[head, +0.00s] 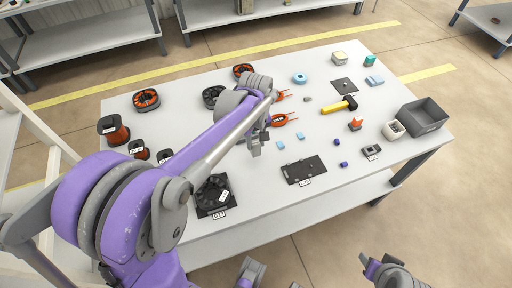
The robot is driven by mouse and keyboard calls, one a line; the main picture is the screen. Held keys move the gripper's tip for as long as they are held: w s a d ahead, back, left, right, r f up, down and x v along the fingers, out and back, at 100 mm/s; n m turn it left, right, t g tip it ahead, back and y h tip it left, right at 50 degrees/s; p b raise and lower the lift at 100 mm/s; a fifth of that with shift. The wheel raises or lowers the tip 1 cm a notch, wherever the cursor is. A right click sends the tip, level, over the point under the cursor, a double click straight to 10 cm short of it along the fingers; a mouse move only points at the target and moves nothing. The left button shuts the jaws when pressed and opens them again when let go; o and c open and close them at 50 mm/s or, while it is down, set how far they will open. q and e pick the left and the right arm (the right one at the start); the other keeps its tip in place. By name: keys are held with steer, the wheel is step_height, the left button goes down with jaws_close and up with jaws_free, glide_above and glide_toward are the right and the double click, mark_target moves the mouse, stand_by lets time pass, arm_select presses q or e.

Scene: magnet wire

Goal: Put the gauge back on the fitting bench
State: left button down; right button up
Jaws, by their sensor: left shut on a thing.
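My left gripper (257,146) is over the middle of the white table (240,205), pointing down. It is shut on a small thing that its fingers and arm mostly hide. I cannot tell whether that thing is the gauge. A small dark grey device (372,151) with a white label lies near the table's right front, clear of the gripper. A black plate (303,170) with a label lies right of and nearer than the left gripper. Grey and purple parts of my right arm show at the bottom edge; its fingertips cannot be made out.
Wire spools (146,100) stand along the left and back. A black fan-like spool (213,193) sits at the front. Orange-handled tools (285,119) lie beside the left gripper. Small blue blocks (300,136) lie mid-table.

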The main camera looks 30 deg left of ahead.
mark_target(256, 143)
arm_select(q)
steer(key=shift+f, duration=1.65)
steer(key=shift+f+b, duration=0.15)
steer(key=shift+b, duration=0.2)
steer(key=c, duration=0.5)
jaws_free()
